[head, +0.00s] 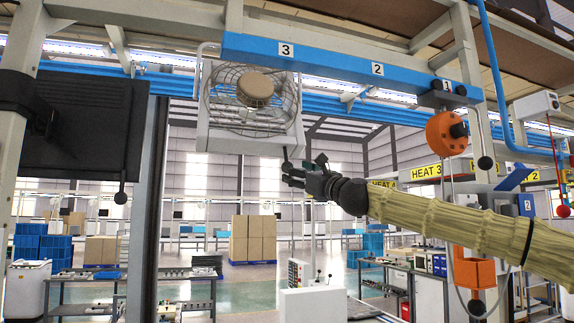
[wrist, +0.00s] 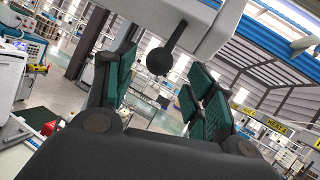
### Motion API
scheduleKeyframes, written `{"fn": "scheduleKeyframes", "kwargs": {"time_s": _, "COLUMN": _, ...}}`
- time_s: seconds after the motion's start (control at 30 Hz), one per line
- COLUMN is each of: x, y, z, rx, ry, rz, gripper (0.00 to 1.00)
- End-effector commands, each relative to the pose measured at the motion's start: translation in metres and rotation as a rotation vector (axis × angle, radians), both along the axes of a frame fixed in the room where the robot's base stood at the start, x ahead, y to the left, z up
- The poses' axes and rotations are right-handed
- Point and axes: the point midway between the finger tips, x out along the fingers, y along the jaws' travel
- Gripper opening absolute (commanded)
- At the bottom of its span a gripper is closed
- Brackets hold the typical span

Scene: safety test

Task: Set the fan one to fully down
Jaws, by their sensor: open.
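A fan (head: 232,130) in a light grey box frame with a round tan hub hangs under the blue beam, near label 3. A black ball knob (head: 287,166) hangs on a short stem at its lower right edge. My gripper (head: 291,177) is open and empty at this knob. In the wrist view the knob (wrist: 161,62) hangs from a grey housing (wrist: 185,22), between the two green-padded fingers of my gripper (wrist: 162,88). No clear contact shows. Whether the fingers surround the knob or stop short of it, I cannot tell.
A blue beam (head: 330,62) with labels 3, 2 and 1 runs above. An orange round device (head: 447,133) hangs near label 1, with another black ball (head: 485,163) beside it. A black panel (head: 80,130) stands left. Open air lies below the fan.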

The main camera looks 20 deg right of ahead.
Motion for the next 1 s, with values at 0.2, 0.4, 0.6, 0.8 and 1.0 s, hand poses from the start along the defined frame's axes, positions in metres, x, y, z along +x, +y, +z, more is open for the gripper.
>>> {"fn": "scheduleKeyframes", "kwargs": {"time_s": 0.2, "x": 0.029, "y": 0.012, "z": 0.014, "rx": 0.001, "ry": 0.001, "rz": 0.0, "gripper": 0.54}}
{"fn": "scheduleKeyframes", "kwargs": {"time_s": 0.4, "x": 0.044, "y": 0.018, "z": 0.02, "rx": 0.0, "ry": 0.0, "rz": 0.0, "gripper": 0.54}}
{"fn": "scheduleKeyframes", "kwargs": {"time_s": 0.6, "x": 0.048, "y": 0.019, "z": 0.02, "rx": 0.001, "ry": 0.001, "rz": -0.001, "gripper": 0.54}}
{"fn": "scheduleKeyframes", "kwargs": {"time_s": 0.8, "x": 0.048, "y": 0.019, "z": 0.02, "rx": 0.001, "ry": 0.0, "rz": 0.0, "gripper": 0.52}}
{"fn": "scheduleKeyframes", "kwargs": {"time_s": 1.0, "x": 0.048, "y": 0.019, "z": 0.02, "rx": 0.0, "ry": 0.0, "rz": 0.0, "gripper": 0.16}}
